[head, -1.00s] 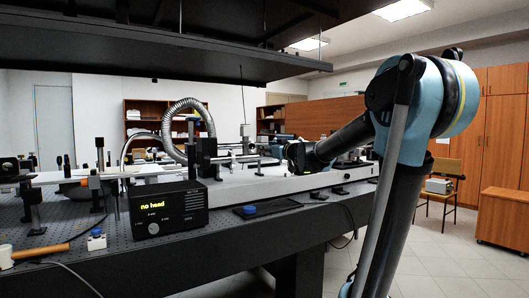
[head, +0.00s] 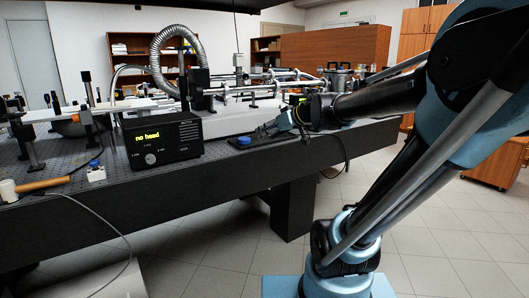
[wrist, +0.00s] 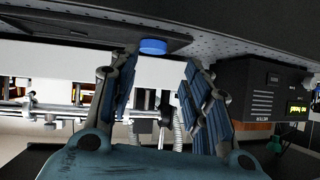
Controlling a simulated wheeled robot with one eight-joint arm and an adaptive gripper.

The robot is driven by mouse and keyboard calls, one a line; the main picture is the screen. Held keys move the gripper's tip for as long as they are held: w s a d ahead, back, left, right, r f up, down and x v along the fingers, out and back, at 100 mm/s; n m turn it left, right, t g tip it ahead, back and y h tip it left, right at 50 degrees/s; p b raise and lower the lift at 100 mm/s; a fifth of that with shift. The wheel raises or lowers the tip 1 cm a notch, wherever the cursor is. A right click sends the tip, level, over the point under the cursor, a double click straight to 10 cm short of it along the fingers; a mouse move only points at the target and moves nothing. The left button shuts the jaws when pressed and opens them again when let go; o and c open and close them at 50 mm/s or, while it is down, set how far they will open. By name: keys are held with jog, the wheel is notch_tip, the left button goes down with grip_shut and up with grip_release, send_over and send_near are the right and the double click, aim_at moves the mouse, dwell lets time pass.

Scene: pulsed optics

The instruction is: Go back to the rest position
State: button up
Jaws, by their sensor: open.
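My gripper (head: 272,127) is over the table's front edge at the right of the black meter box, beside a dark flat pad (head: 262,138). In the wrist view my gripper (wrist: 155,88) is open, with its two blue-padded fingers apart and nothing between them. A round blue piece (head: 243,141) sits on the pad, just left of my fingers in the head view. It also shows in the wrist view (wrist: 153,46), beyond the fingertips and apart from them.
The meter box (head: 165,142) reads "no head". A mallet (head: 35,187) and a small white box with a blue top (head: 96,172) lie at the left on the optical table (head: 110,205). Rails and posts fill the table behind. The tiled floor (head: 220,250) in front is clear.

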jog(key=s+d+f+m+g+h, duration=0.3)
jog(key=s+d+f, duration=0.5)
jog(key=s+f, duration=0.3)
jog(key=s+d+f+m+g+h, duration=0.3)
jog(key=s+d+f+m+h, duration=0.1)
jog(key=s+d+f, duration=0.5)
notch_tip(320, 180, down, 2)
jog(key=s+h, duration=0.1)
jog(key=s, duration=0.1)
jog(key=shift+s+d+m, duration=0.25)
jog(key=shift+s+m, duration=0.05)
jog(key=shift+m, duration=0.1)
jog(key=shift+f, duration=0.1)
jog(key=shift+w+f, duration=0.2)
jog(key=shift+w, duration=0.3)
